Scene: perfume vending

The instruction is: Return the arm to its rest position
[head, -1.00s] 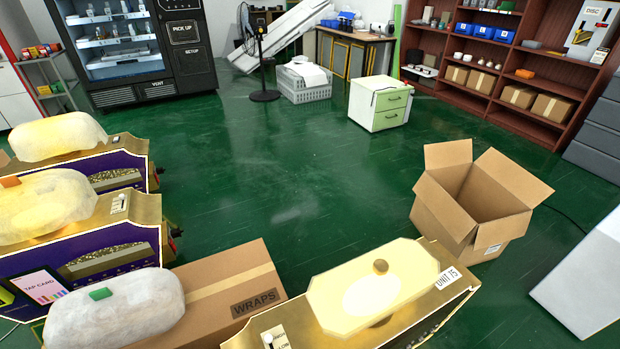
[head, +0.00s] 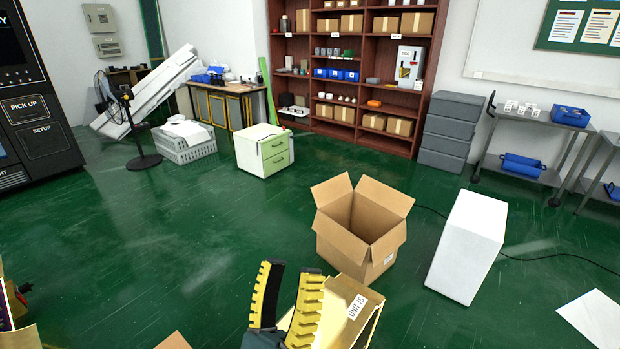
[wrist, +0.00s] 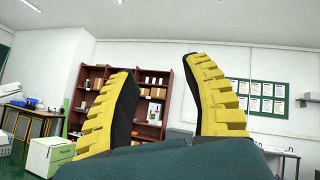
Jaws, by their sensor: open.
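My gripper (head: 287,303) is at the bottom middle of the head view, its two yellow toothed fingers pointing up. The fingers stand apart with nothing between them. In the wrist view my gripper (wrist: 166,105) also shows open and empty, with the room seen between the fingers. It is in front of the gold unit labelled UNIT 75 (head: 358,308) in the picture; whether it touches it I cannot tell. The rest of my arm is mostly out of view.
An open cardboard box (head: 345,243) stands on the green floor beyond my gripper. A white block (head: 467,245) is to its right. A green-white drawer cabinet (head: 262,152), a fan (head: 136,130) and a red-brown shelf (head: 399,146) stand farther back. The floor at left middle is clear.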

